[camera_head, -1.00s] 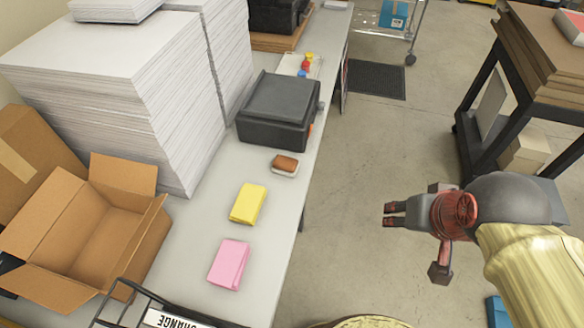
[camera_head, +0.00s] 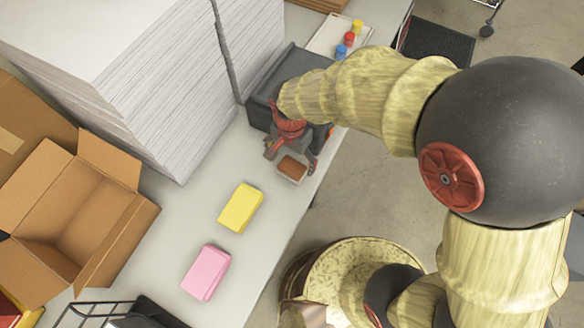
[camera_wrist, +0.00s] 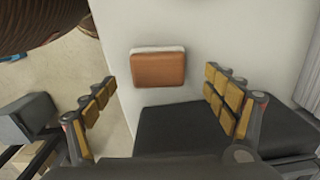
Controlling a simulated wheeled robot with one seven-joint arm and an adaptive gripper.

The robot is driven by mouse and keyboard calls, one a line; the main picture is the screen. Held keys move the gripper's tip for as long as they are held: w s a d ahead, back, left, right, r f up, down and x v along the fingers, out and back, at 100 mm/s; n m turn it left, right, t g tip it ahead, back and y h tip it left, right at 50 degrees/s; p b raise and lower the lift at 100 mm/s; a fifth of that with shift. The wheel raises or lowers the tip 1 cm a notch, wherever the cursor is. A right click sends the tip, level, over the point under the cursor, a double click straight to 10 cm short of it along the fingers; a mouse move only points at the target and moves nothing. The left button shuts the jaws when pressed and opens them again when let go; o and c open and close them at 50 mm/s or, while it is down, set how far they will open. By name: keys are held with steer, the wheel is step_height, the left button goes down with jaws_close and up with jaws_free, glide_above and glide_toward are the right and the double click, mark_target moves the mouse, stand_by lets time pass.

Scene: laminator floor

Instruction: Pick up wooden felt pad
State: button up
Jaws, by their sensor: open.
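The wooden felt pad (camera_head: 292,168) is a small brown block with a white layer under it. It lies on the light grey table beside the dark machine. In the wrist view the pad (camera_wrist: 158,70) lies between and just beyond my fingertips, with a gap on both sides. My gripper (camera_head: 291,158) is open and empty, pointing down above the pad; it also shows in the wrist view (camera_wrist: 160,79). Its exact height over the pad is hard to tell.
The dark machine (camera_head: 280,72) stands right by my gripper, partly hidden by my arm. A yellow pad (camera_head: 240,208) and a pink pad (camera_head: 206,273) lie nearer on the table. Tall paper stacks (camera_head: 160,80) and an open cardboard box (camera_head: 75,215) stand left. The table's edge is close on the right.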

mark_target(292, 166)
step_height(292, 166, down, 5)
steer(key=shift+s+d+f+b, duration=0.1)
steer(key=shift+b, duration=0.5)
steer(key=c, duration=1.1)
steer(key=shift+c, duration=0.9)
